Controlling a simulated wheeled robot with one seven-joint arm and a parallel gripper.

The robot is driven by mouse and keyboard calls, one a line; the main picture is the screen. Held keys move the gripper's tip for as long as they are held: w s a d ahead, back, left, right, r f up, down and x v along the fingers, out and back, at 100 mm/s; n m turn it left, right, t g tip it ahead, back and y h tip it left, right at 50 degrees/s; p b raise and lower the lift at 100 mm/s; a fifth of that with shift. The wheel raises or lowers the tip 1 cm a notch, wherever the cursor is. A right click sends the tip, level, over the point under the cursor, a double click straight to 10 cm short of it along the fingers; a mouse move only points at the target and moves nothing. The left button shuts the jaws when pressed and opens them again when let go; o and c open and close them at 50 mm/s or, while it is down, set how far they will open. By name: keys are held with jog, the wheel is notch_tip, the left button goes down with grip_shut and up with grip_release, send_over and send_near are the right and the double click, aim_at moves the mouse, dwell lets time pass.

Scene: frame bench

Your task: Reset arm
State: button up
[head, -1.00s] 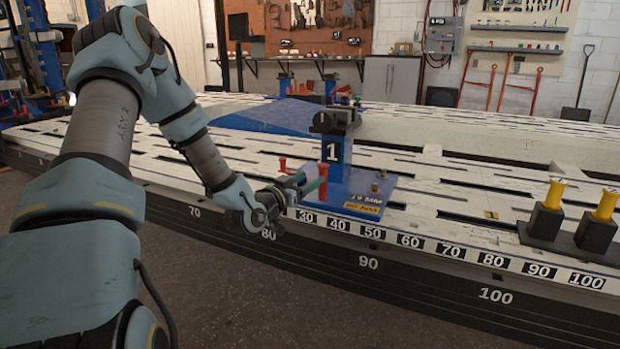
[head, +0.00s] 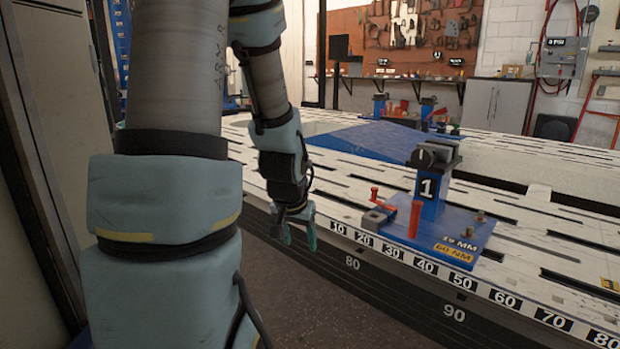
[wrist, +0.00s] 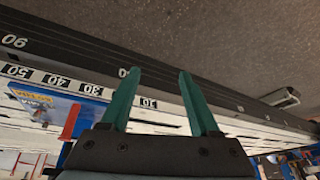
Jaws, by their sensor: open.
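My gripper (head: 297,232) hangs in front of the bench's near edge, left of the blue clamp station. Its green fingers are apart with nothing between them; the wrist view also shows the gripper (wrist: 155,95) open and empty. The blue station (head: 440,225), marked 1, stands on the frame bench (head: 560,215) with red handles on its base. My gripper is clear of it. In the wrist view the bench edge (wrist: 75,80) with its number labels appears upside down behind the fingers.
A wall or door panel (head: 45,150) stands close at the far left, near my arm. Bare floor (head: 320,310) lies below my gripper in front of the bench. A grey cabinet (head: 495,103) and tool board (head: 400,40) are at the back.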

jog(key=s+a+r+n+g+p, duration=0.1)
jog(key=s+a+r+n+g, duration=0.25)
jog(key=s, duration=0.55)
notch_tip(320, 180, up, 38)
jog(key=p, duration=3.8)
jog(key=shift+s+a+t+y, duration=0.15)
jog(key=shift+a+t+y, duration=0.2)
jog(key=shift+a+y, duration=0.1)
